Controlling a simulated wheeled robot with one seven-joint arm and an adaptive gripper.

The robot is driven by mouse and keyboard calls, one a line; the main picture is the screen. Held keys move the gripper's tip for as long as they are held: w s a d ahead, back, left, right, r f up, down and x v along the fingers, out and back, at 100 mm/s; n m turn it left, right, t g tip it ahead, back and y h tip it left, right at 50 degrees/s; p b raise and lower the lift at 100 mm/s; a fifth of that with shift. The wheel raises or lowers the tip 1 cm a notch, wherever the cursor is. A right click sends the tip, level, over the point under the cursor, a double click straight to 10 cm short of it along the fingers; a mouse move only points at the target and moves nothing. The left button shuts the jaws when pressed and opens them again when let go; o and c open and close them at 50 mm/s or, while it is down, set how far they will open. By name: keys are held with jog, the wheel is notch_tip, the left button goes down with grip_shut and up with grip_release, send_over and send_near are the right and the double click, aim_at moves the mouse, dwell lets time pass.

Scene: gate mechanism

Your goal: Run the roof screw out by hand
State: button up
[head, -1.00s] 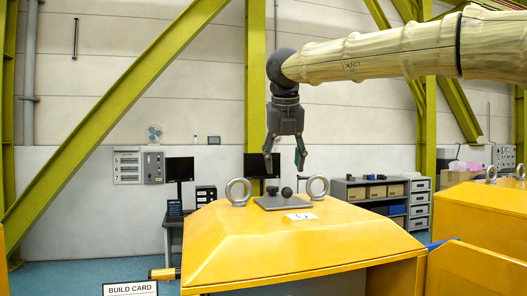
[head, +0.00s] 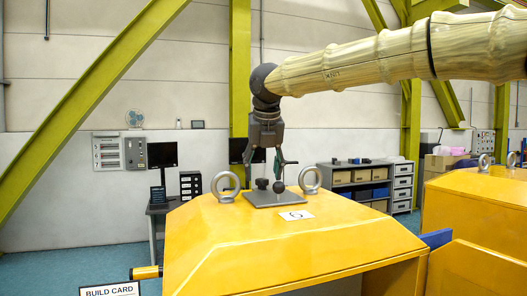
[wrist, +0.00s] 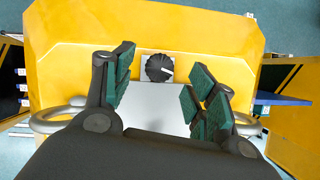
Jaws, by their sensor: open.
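My gripper (head: 271,168) is open and empty, pointing down just above the grey plate (head: 256,200) on the yellow roof. The frames do not name which is the roof screw. In the wrist view, a black ribbed knob (wrist: 158,68) with a white mark shows beyond the green finger pads, between them and apart from both. Any second knob is not visible there.
Two grey eye bolts flank the plate, left (head: 226,186) and right (head: 310,180). A card marked 6 (head: 296,215) lies in front on the sloped yellow roof (head: 270,245). A second yellow housing (head: 475,210) stands at the right. Shelves (head: 365,182) stand behind.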

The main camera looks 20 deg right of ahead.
aim_at(262, 184)
jog(key=shift+x, duration=1.3)
